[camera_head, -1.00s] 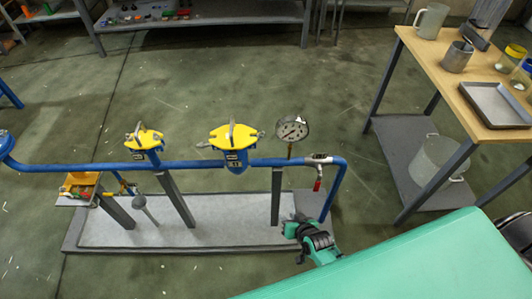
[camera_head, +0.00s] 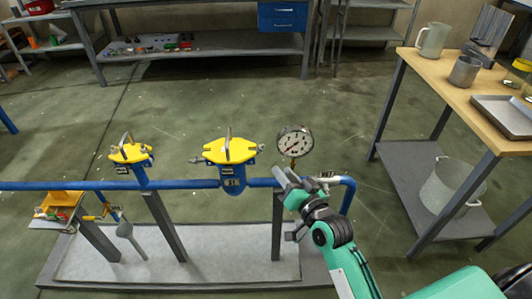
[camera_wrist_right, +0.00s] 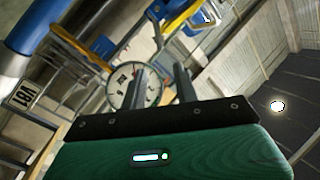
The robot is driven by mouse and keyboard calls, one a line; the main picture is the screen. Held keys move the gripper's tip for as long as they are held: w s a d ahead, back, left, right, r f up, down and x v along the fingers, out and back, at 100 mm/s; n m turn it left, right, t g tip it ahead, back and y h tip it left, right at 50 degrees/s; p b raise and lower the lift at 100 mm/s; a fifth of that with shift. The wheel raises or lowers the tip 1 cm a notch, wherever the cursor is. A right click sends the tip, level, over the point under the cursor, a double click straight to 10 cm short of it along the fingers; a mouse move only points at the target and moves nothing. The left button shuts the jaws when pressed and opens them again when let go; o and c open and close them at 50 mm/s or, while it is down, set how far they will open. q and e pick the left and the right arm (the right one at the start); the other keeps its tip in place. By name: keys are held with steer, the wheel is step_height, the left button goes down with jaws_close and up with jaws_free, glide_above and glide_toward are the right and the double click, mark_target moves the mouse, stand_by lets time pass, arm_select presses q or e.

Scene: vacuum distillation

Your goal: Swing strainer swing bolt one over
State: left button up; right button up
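The larger strainer (camera_head: 232,173) stands on the blue pipe, with a blue body and a yellow lid (camera_head: 228,150) with an upright handle. A grey swing bolt (camera_head: 200,160) sticks out at the lid's left side; another fitting shows at its right. A smaller strainer with a yellow lid (camera_head: 130,153) is further left. My right gripper (camera_head: 283,178) is below the gauge, right of the larger strainer and apart from it. In the right wrist view its two fingers (camera_wrist_right: 160,85) stand apart with nothing clearly between them. My left gripper is not in view.
A pressure gauge (camera_head: 294,141) rises just above my right gripper. The blue pipe (camera_head: 80,185) runs across on grey posts. A wooden table (camera_head: 455,95) with vessels stands at the right, a metal pot (camera_head: 452,185) on its lower shelf. The floor behind the pipe is clear.

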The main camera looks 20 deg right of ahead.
mark_target(263, 148)
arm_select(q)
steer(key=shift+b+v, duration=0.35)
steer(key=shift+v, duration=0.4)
arm_select(e)
steer(key=w, duration=0.3)
steer(key=w+a, duration=0.1)
steer(key=w, duration=0.3)
steer(key=w+a, duration=0.1)
steer(key=w, duration=0.2)
steer(key=shift+w, duration=0.2)
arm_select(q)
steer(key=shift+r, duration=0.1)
arm_select(e)
jaws_close()
